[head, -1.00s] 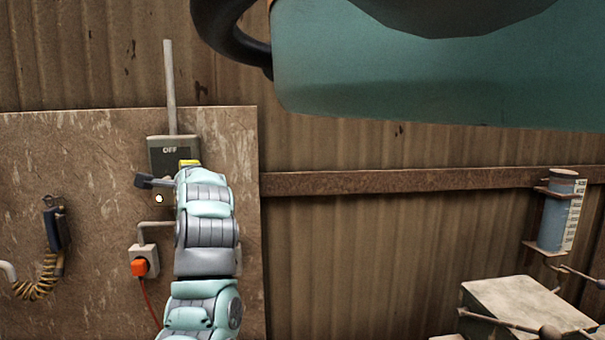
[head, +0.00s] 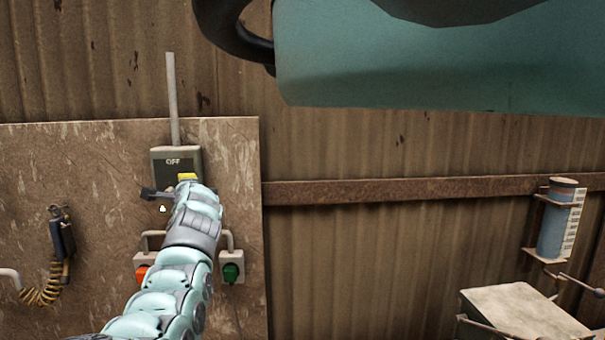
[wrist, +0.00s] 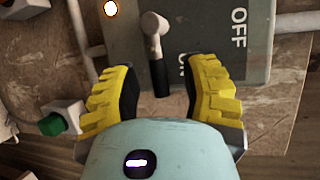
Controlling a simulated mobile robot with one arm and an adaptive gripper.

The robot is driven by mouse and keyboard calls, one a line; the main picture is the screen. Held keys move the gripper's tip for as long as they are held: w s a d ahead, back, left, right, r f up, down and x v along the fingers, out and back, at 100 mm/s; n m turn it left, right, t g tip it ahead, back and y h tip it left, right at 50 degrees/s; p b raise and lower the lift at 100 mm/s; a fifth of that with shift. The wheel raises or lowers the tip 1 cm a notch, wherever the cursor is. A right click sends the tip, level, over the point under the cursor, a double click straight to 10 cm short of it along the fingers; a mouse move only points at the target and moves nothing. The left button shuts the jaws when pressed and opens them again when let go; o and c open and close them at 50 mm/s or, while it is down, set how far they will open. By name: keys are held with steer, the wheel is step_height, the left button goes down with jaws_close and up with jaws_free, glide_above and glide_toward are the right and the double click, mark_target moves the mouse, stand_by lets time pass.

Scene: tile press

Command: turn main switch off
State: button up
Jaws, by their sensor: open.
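The main switch is a grey box on the wall board, with OFF on its upper part in the head view (head: 172,163); the wrist view shows the box turned sideways (wrist: 215,55). Its lever (wrist: 153,28), pale arm and dark grip, lies beside the partly covered ON label, away from OFF. A small lamp (wrist: 110,9) on the box glows. My gripper (wrist: 152,72) is open, its yellow fingers on either side of the lever grip. Contact cannot be told. In the head view my gripper mostly covers the box's lower part.
A corded handset (head: 62,235) hangs at left. A blue cylinder gauge (head: 556,225) is far right. A conduit (head: 172,98) rises above the box.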

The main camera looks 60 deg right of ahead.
steer(key=shift+w+d, duration=0.1)
steer(key=shift+d, duration=0.1)
steer(key=shift+o, duration=0.2)
jaws_close()
steer(key=shift+a, duration=0.1)
stand_by(0.3)
